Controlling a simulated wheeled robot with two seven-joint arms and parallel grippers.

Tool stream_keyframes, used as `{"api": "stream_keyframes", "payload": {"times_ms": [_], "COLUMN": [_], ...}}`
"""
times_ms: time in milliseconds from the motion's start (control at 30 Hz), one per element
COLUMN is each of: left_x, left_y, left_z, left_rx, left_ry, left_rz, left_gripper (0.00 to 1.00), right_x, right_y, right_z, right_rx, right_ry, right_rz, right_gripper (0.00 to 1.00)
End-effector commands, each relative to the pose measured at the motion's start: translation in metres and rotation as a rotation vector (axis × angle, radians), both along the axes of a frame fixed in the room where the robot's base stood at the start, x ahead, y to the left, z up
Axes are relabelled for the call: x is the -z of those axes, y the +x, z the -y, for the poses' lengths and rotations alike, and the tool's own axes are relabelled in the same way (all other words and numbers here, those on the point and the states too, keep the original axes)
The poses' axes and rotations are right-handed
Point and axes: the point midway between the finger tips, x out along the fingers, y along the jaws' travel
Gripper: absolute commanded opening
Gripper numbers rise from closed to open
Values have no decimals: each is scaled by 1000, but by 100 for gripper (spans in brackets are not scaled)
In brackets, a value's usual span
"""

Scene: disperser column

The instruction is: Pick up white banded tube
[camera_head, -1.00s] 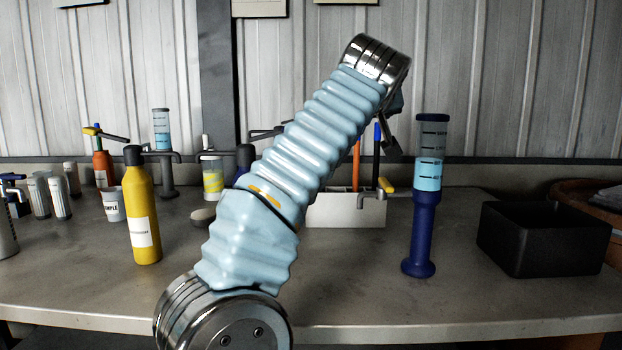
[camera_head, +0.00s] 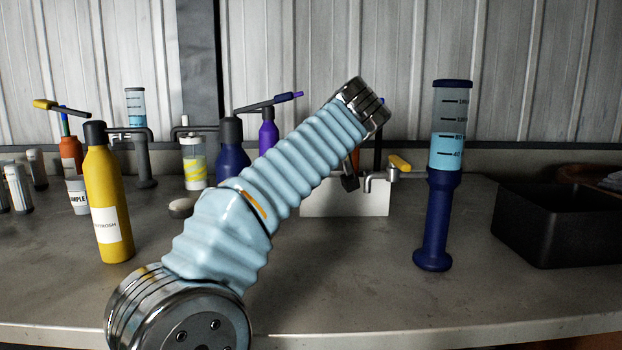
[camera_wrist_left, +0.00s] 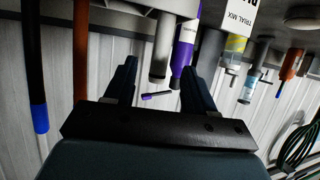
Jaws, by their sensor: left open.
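A pale grey-white tube (camera_wrist_left: 163,45) with a ring near its end shows upside down in the wrist view. It appears between the two fingers of my left gripper (camera_wrist_left: 160,68), which is open; I cannot tell how far beyond the fingers it is. A white holder (camera_head: 345,205) stands mid-table in the head view. My left forearm crosses in front of it and hides the tube there. Only a dark bit of my left gripper (camera_head: 349,178) shows past the forearm. My right gripper is not in view.
An orange rod (camera_wrist_left: 81,50) and a dark blue-tipped rod (camera_wrist_left: 35,70) are left of the tube in the wrist view; a purple bottle (camera_wrist_left: 186,48) is right. A blue cylinder (camera_head: 437,195), black bin (camera_head: 560,225) and yellow bottle (camera_head: 105,190) stand on the table.

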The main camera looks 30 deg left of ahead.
Motion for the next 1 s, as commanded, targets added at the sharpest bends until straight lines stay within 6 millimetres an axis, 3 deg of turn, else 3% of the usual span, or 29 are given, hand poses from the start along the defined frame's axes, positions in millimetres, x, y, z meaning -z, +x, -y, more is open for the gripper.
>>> {"api": "stream_keyframes", "payload": {"times_ms": [300,600,900,1000], "left_x": [19,22,22,22], "left_y": [34,38,37,37], "left_z": [-34,-37,-37,-37], "left_rx": [-3,0,0,0], "left_ry": [1,1,0,0], "left_rz": [-2,-1,-1,-1], "left_gripper": [55,55,9,0], "right_x": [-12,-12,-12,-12], "right_y": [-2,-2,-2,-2], "right_z": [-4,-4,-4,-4], "right_rx": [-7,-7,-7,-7], "right_ry": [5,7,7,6], "right_rz": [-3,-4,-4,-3], "right_gripper": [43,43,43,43]}}
